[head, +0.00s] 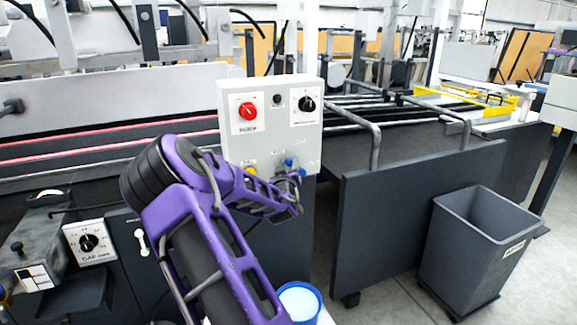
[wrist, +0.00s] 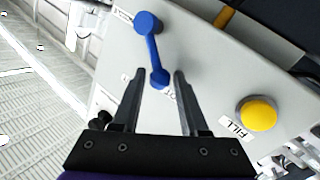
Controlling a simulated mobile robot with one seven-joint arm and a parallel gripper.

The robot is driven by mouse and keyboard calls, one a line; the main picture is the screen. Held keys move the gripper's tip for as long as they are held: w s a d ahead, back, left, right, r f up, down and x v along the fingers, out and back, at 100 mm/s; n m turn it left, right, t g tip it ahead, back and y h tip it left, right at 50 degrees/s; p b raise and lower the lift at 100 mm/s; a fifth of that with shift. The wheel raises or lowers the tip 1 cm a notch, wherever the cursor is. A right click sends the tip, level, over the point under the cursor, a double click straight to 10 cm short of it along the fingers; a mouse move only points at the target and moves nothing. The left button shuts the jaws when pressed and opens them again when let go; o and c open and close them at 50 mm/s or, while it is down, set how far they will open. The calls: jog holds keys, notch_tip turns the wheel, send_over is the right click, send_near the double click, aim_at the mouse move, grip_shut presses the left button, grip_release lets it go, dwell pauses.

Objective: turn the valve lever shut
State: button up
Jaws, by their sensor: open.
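The blue valve lever (wrist: 152,48) is on the light grey panel in the wrist view, with its round hub at the upper end and its free end lower down. My gripper (wrist: 159,76) is open, and the lever's free end shows between the two fingertips. I cannot tell whether either finger touches it. In the head view, small blue parts of the lever (head: 289,162) show low on the control box (head: 270,135), beside my gripper (head: 293,185). A label by the lever's free end is partly hidden.
A yellow button (wrist: 259,115) labelled FILL sits to the right of my gripper. Above, the box carries a red knob (head: 248,111) and a black selector (head: 306,104). A grey bin (head: 470,245) stands at right on the floor. A white-and-blue tub (head: 299,301) is below my arm.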

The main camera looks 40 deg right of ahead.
jog(key=shift+d, duration=0.1)
grip_shut()
dwell(1.4)
